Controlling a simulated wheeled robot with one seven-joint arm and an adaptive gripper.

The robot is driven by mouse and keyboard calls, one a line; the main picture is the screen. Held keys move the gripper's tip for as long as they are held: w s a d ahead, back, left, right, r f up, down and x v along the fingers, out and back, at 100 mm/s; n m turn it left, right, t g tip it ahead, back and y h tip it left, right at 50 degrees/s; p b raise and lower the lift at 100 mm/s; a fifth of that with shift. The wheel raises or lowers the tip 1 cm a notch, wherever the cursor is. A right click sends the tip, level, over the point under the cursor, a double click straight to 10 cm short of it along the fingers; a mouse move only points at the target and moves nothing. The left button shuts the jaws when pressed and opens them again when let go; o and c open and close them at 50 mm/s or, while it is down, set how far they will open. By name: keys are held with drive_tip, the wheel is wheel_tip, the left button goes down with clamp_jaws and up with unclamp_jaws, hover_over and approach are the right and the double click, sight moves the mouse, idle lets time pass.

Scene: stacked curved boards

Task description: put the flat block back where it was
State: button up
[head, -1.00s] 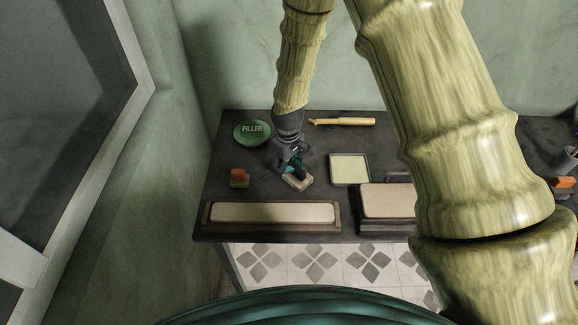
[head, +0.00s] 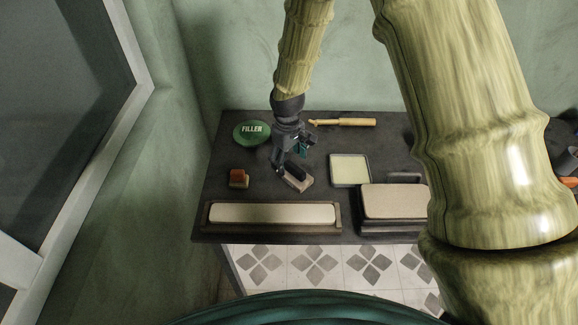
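A flat block (head: 300,184) with a pale base and a dark upper part lies at an angle near the middle of the dark table. My gripper (head: 289,171) points down right at it, with its dark fingers over the block's upper left side. The fingers and the dark upper part blend together, so I cannot tell whether they are closed on it or apart. The block looks to be on the table top or very close to it.
A green filler tin (head: 252,133) is at the back left, and a yellow-handled tool (head: 343,122) at the back. A pale square tray (head: 350,169) is to the right. A long framed board (head: 271,213) and a thick pale block (head: 392,201) line the front edge.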

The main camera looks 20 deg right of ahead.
sight(288, 174)
wheel_tip(288, 174, up, 8)
drive_tip(key=b, duration=0.2)
idle(0.3)
drive_tip(key=shift+s+a, duration=0.1)
